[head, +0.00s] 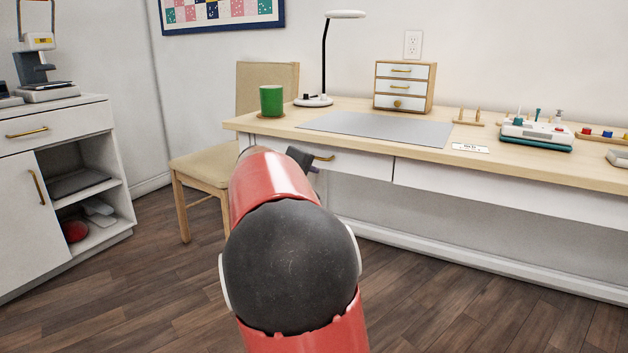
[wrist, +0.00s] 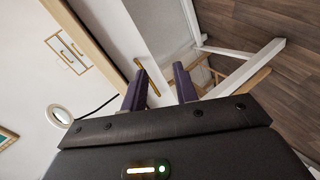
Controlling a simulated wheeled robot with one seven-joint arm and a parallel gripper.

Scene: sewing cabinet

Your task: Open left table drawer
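The table (head: 560,160) has a light wood top and white drawers along its front. Its left drawer (head: 365,165) looks shut and carries a brass bar handle (head: 325,158). My gripper (head: 314,168) is at the left end of that handle, partly hidden behind my red arm. In the wrist view my gripper (wrist: 162,84) is open, its two purple fingers apart. The handle (wrist: 150,80) shows close beside the left finger's tip, slanting toward the gap. I cannot tell whether it touches the finger. The white drawer front (wrist: 142,28) lies beyond.
A wooden chair (head: 196,165) stands left of the table. A green mug (head: 271,100), a lamp (head: 327,55), a grey mat (head: 380,128) and a small drawer box (head: 403,85) are on top. A white cabinet (head: 60,140) stands at left. The floor in front is clear.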

